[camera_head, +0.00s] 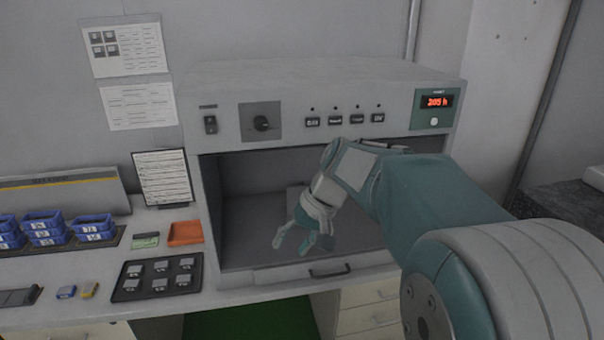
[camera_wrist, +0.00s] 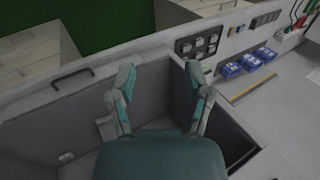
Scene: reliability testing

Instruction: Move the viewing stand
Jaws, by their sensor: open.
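My gripper (camera_head: 302,240) is open and empty, reaching into the open front of the grey light booth (camera_head: 230,82). Its two spread fingers also show in the wrist view (camera_wrist: 160,76), with nothing between them but the booth's interior and front edge. A small grey shape (camera_head: 294,196) stands inside the booth behind my gripper, partly hidden by it. It may be the viewing stand, but I cannot tell for sure. In the wrist view a pale grey piece (camera_wrist: 106,128) shows left of the fingers, and a small light object (camera_wrist: 66,157) lies on the booth floor.
The booth has a front handle (camera_head: 330,271) and side walls close to my gripper. Left of it on the bench are a black tray of small grey pieces (camera_head: 128,295), an orange tray (camera_head: 185,233) and several blue bins (camera_head: 45,237). A green mat (camera_head: 245,322) lies below.

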